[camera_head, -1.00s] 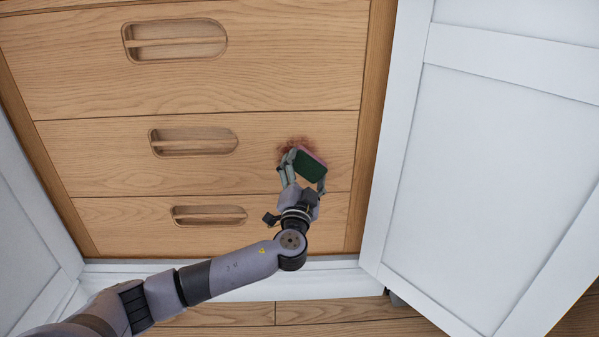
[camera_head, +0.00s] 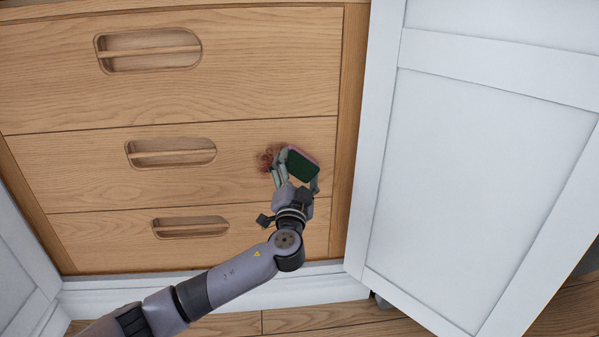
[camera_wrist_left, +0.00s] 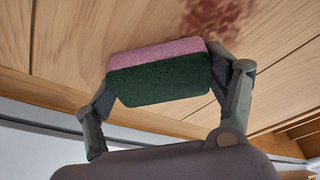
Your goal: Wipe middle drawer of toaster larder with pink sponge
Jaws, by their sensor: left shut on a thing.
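My left gripper (camera_head: 298,172) is shut on the pink sponge (camera_head: 303,166), gripping it by its two ends. The sponge's dark green side faces the head camera, with a thin pink edge at its upper right. In the left wrist view, the sponge (camera_wrist_left: 157,73) shows pink above and green below. The middle drawer (camera_head: 90,178) is closed. A reddish-brown stain (camera_head: 267,158) marks its right part, just left of the sponge, and may continue behind it. I cannot tell if the sponge touches the drawer. My right gripper is not in view.
A closed upper drawer (camera_head: 240,75) and a closed lower drawer (camera_head: 110,234) have recessed handles. A white cabinet door (camera_head: 470,180) stands open at the right, another (camera_head: 20,250) at the left. A white plinth (camera_head: 300,285) runs below.

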